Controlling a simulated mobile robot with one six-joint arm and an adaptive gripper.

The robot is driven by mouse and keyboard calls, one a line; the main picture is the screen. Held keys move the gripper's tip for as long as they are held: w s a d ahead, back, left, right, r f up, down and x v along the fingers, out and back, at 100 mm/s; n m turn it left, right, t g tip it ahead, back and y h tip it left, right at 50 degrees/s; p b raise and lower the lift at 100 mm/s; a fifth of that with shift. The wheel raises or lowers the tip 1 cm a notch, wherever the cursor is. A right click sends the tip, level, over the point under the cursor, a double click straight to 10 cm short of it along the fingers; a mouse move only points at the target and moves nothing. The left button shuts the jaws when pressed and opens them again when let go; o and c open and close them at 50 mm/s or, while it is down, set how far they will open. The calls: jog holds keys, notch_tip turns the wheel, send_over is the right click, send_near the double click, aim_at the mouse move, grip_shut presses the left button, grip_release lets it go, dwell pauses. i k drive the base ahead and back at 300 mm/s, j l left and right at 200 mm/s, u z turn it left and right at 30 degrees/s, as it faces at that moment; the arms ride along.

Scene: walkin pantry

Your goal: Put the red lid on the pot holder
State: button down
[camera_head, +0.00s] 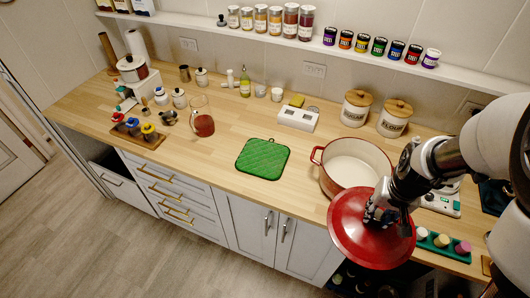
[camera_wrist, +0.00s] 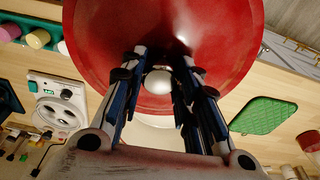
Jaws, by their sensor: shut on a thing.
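The red lid (camera_head: 352,236) is held by my gripper (camera_head: 377,214) in front of the counter edge in the head view, at the near side of the pot. In the wrist view my gripper (camera_wrist: 160,75) has its fingers around the lid's round pale knob (camera_wrist: 158,82), and the red lid (camera_wrist: 110,50) fills the top of the view. The green quilted pot holder (camera_head: 263,158) lies flat and bare on the counter, left of the pot; it also shows at the right in the wrist view (camera_wrist: 263,115).
An open red pot (camera_head: 322,166) with a pale inside stands right of the pot holder. A white scale (camera_head: 440,200) and a green tray (camera_head: 442,246) of small jars are on the right. A glass jug (camera_head: 203,123) stands to the left. Counter around the pot holder is clear.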

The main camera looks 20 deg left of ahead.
aim_at(264, 155)
jog(key=i+j+u, duration=0.2)
jog(key=j, duration=0.2)
jog(key=j+u, duration=0.2)
jog(key=j, duration=0.25)
jog(key=i+j+u, duration=0.2)
jog(key=j, duration=0.15)
jog(key=i+j+u, duration=0.4)
jog(key=i+l, duration=0.1)
jog(key=i, duration=0.35)
